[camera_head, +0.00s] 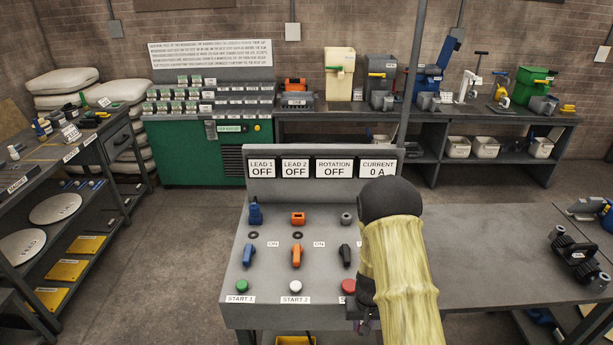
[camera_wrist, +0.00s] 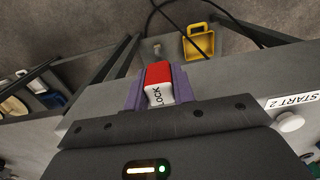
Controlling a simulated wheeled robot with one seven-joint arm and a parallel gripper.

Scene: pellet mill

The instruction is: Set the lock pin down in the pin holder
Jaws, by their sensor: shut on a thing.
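The lock pin (camera_wrist: 157,73) shows in the wrist view as a red block with a white face marked LOCK. My gripper (camera_wrist: 159,88) has its purple fingers shut on both sides of it. In the head view my gripper (camera_head: 366,326) is largely behind my pale yellow arm, low at the console's front right edge, and the pin cannot be made out there. I cannot identify the pin holder for certain. A yellow open-topped thing (camera_wrist: 200,42) lies below the console edge in the wrist view.
The grey console (camera_head: 265,220) carries switches, a green button (camera_head: 242,286), a white button (camera_head: 295,286) and a partly covered red button (camera_head: 348,286). Its displays read OFF and 0 A. A grey table (camera_head: 490,250) adjoins at right. A black cable (camera_wrist: 208,20) runs near the yellow thing.

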